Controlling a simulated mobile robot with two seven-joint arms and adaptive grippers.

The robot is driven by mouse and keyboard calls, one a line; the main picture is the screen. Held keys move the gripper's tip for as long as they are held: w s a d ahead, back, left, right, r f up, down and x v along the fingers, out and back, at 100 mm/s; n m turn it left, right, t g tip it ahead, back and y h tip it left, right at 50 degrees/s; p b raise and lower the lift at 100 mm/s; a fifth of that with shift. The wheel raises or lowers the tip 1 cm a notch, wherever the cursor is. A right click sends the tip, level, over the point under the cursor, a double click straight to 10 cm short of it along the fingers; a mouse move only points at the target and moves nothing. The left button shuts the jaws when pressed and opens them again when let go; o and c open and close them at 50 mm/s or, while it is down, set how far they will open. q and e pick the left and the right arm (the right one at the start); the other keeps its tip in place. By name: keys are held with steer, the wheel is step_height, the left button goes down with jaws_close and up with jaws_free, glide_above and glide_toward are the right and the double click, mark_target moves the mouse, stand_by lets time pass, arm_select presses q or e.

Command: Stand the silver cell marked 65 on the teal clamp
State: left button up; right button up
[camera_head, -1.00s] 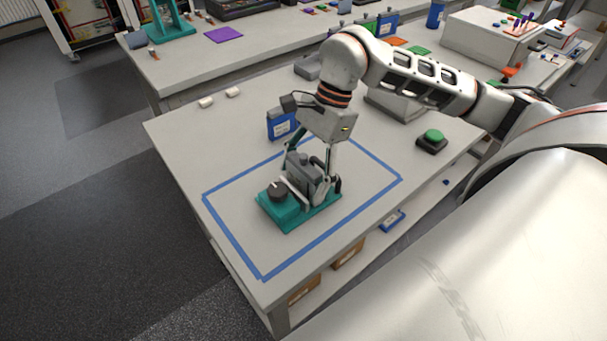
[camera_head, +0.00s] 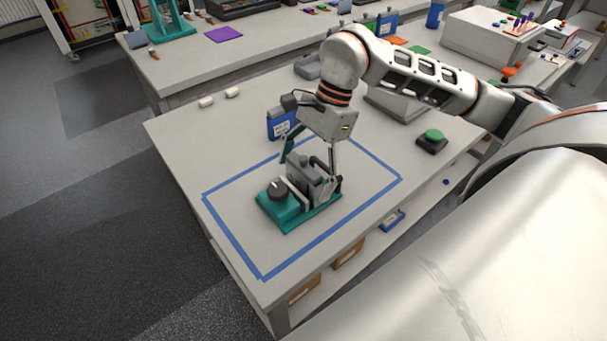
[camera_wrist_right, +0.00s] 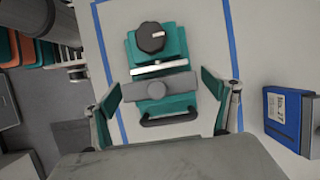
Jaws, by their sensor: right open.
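The teal clamp (camera_head: 287,218) sits inside the blue tape outline on the table, with a black knob at one end. It also shows in the right wrist view (camera_wrist_right: 177,48). A grey block with a small raised cap, which looks like the silver cell (camera_head: 307,170), stands upright on it beside a pale plate. It shows from above as a grey bar (camera_wrist_right: 180,86) in the wrist view. No number is readable. My right gripper (camera_head: 311,166) is open, its teal-padded fingers apart on either side of the block with gaps (camera_wrist_right: 161,90). My left gripper is not in view.
A blue cell with a white label (camera_head: 279,124) stands just behind the tape outline (camera_head: 234,240). A green button (camera_head: 433,136) is at the right of the table. Two small white pieces (camera_head: 206,102) lie at the back left. The left of the table is clear.

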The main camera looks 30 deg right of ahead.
steer(key=v, duration=1.1)
steer(key=shift+r, duration=0.3)
steer(key=shift+s+d, duration=0.1)
